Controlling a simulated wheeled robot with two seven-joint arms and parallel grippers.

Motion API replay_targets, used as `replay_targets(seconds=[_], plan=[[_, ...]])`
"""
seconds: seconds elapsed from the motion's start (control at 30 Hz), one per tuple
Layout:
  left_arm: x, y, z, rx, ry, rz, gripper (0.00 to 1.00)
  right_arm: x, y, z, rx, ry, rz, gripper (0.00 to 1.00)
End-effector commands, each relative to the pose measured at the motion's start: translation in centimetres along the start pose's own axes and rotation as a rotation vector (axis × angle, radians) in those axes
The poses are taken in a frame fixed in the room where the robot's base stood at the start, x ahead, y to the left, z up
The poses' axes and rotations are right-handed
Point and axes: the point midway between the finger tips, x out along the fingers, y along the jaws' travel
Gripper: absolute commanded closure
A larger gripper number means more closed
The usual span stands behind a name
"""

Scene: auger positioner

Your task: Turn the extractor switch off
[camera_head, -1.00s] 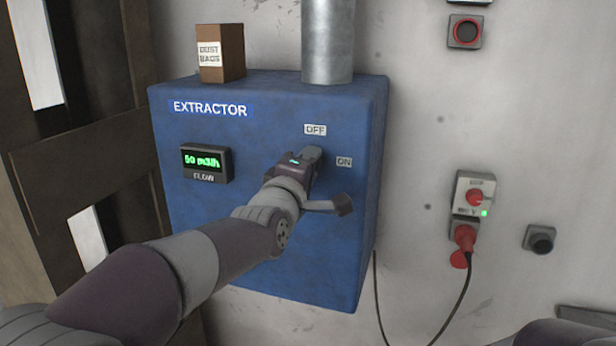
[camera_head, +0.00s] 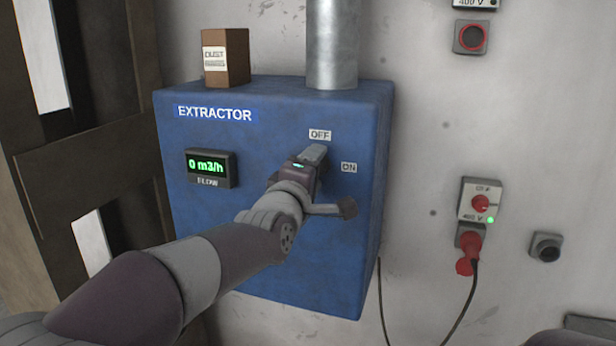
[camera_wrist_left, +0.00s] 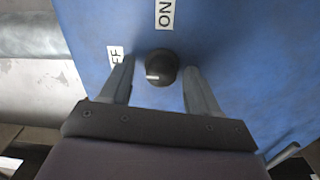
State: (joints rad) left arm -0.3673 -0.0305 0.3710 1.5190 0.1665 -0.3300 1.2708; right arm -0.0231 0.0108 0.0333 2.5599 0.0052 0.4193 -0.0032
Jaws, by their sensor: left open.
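The blue extractor box (camera_head: 270,240) hangs on the wall, with an OFF label (camera_head: 320,135) and an ON label (camera_head: 349,168). Its switch is a round black knob (camera_wrist_left: 162,66), hidden behind my gripper in the head view. In the left wrist view its white mark points left, to the OFF side and away from ON. My left gripper (camera_head: 318,158) is at the box front; in the wrist view its open fingers (camera_wrist_left: 158,68) stand on either side of the knob, with gaps. The flow display (camera_head: 211,168) reads 0 m3/h. My right gripper is not in view.
A dust bags carton (camera_head: 226,60) and a metal duct (camera_head: 333,45) are on top of the box. To the right, a red plug (camera_head: 468,243) with a cable sits below a switched socket (camera_head: 480,200) with a green light.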

Motion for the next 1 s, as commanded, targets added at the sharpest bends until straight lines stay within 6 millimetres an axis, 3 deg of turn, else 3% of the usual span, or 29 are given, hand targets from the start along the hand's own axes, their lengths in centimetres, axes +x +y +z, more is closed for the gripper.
replay_targets(seconds=[0.17,0.4,0.5,0.7,1.0], plan=[[-2.9,-0.4,0.1,0.000,0.000,0.004,0.39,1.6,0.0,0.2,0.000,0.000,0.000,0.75],[-9.4,-0.4,0.1,-0.001,-0.001,0.005,0.39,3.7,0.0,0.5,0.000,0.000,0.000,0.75],[-11.0,-0.2,0.1,0.000,-0.001,0.003,0.39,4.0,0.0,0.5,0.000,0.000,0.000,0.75],[-12.3,-0.1,0.0,0.001,-0.001,0.001,0.39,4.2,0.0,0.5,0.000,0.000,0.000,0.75],[-12.3,-0.1,0.1,0.042,-0.004,-0.005,0.39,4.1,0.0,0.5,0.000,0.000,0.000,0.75]])
